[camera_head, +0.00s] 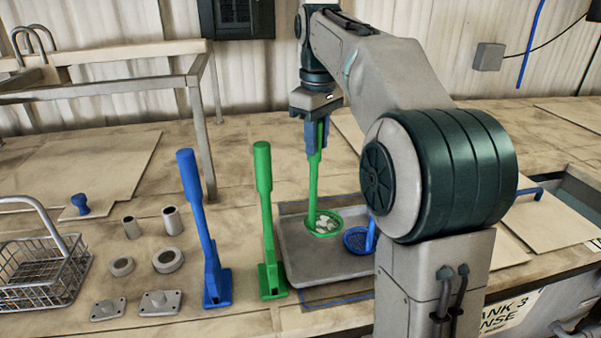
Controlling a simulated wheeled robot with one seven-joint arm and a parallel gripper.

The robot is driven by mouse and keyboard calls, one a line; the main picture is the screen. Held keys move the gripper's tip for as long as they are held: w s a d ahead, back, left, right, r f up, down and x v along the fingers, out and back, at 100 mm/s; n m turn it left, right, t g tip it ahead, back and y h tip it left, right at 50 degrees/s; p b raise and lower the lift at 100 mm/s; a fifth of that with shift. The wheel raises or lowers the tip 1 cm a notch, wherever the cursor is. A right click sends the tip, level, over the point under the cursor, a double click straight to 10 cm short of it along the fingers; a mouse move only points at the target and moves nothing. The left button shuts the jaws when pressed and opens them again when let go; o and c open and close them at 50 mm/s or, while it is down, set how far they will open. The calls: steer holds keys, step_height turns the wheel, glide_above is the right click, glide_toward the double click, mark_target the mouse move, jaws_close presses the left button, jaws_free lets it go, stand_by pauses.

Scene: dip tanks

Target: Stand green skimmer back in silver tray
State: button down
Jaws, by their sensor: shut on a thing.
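My gripper (317,138) points down and is shut on the upper handle of the green skimmer (314,178). The skimmer hangs nearly upright, its round mesh head at the bottom with pale bits in it. The head is over the far left part of the silver tray (300,262); I cannot tell if it touches the tray floor. A blue skimmer (357,240) is at the tray's right, partly hidden by my arm. The tray's right side is also hidden by my arm.
A green long-handled tool (264,215) stands close to the tray's left edge, with a blue one (198,225) further left. Metal cylinders, rings and plates (158,303) lie beyond, then a wire basket (40,270). A metal frame (200,130) stands behind.

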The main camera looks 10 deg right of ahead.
steer(key=s+a+f+p, duration=0.1)
steer(key=a+f, duration=0.2)
steer(key=f, duration=0.3)
steer(key=shift+a, duration=0.35)
steer(key=shift+f, duration=0.1)
steer(key=shift+f, duration=0.15)
steer(key=c, duration=1.1)
jaws_free()
steer(key=shift+c, duration=0.2)
step_height(320, 180, up, 12)
steer(key=shift+r, duration=0.2)
steer(key=shift+s, duration=0.15)
